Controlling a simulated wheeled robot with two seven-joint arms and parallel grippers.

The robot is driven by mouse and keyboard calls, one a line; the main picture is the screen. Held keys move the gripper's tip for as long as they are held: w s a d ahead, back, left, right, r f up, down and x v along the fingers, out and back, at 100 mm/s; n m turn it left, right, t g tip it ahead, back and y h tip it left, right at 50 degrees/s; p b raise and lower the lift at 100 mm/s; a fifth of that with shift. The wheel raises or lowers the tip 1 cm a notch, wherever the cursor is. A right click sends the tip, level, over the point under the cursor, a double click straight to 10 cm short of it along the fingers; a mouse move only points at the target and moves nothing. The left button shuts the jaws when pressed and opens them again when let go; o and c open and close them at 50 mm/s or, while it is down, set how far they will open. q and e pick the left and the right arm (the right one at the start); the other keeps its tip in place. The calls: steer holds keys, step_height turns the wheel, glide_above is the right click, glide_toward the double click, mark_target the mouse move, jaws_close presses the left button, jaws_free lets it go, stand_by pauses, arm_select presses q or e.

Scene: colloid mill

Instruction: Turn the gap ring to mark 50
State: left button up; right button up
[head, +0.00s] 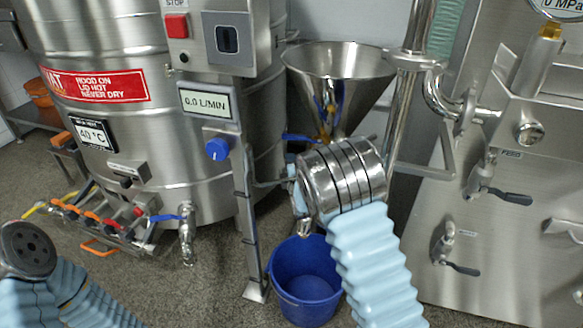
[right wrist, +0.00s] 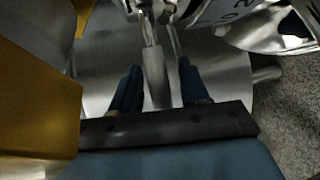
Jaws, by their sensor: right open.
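A shiny steel ring with engraved digits (right wrist: 228,12), which looks like the gap ring, is cut off at the top right. Its setting cannot be read. In the head view, my right wrist hides the gripper and the ring below the steel hopper (head: 338,62). My left arm's end shows at the lower left, with no fingers visible.
A blue bucket (head: 303,278) stands on the floor below my right wrist. A post with a flow display (head: 207,103) and blue knob (head: 217,149) stands to its left. A steel vat (head: 120,60) is behind. A gold surface (right wrist: 40,95) fills the wrist view's left side.

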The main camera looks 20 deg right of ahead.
steer(key=shift+w+f, duration=0.1)
steer(key=shift+w, duration=0.35)
steer(key=shift+c, duration=0.4)
jaws_close()
steer(key=shift+s+d+n+y+b, duration=0.25)
steer(key=shift+s+n+y+b, duration=0.5)
steer(key=shift+s+y, duration=0.25)
